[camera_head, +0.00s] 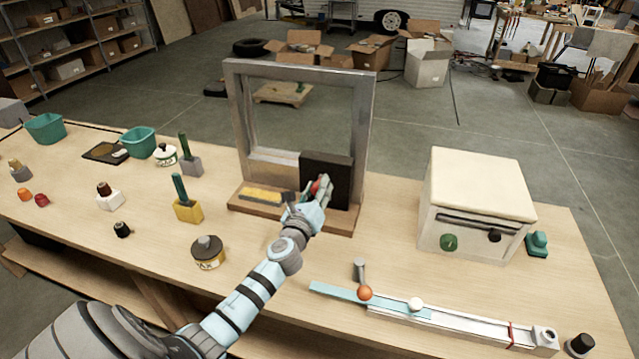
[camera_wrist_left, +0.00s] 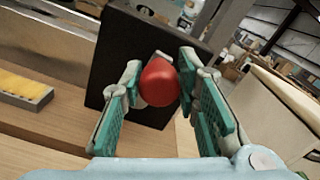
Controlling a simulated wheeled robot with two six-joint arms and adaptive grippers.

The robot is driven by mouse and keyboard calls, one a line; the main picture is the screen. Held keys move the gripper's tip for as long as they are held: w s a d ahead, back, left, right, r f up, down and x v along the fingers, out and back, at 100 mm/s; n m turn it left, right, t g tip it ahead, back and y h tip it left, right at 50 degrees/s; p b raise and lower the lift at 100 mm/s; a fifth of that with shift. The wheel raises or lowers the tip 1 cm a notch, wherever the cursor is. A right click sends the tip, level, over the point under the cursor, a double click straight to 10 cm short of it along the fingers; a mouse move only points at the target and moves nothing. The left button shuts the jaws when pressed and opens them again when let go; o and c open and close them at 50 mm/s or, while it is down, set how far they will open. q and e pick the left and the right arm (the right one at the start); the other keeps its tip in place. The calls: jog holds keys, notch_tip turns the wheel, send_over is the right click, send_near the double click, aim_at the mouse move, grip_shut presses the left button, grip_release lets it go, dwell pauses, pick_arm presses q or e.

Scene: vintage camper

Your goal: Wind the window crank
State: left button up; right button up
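The window crank's red knob (camera_wrist_left: 159,83) sits in front of a dark square panel (camera_head: 327,178) at the lower right of the grey window frame (camera_head: 234,115). In the head view the knob is mostly hidden behind my left gripper (camera_head: 318,188). In the left wrist view my left gripper (camera_wrist_left: 160,75) has one teal-padded finger on each side of the knob, and both appear to touch it. The crank arm behind the knob is largely hidden; only a pale bit shows. My right gripper is in neither view.
A cream box with knobs (camera_head: 478,190) stands to the right, and a slider rail (camera_head: 450,325) lies in front. Jars and brushes stand left.

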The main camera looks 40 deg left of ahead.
pick_arm(q)
jog(key=shift+o, duration=1.2)
jog(key=shift+f, duration=0.15)
jog(key=shift+d, duration=0.2)
jog(key=shift+w, duration=0.1)
jog(key=shift+s, duration=0.4)
jog(key=shift+p+v, duration=0.5)
jog(key=shift+v, duration=1.7)
jog(key=shift+w+d, duration=0.1)
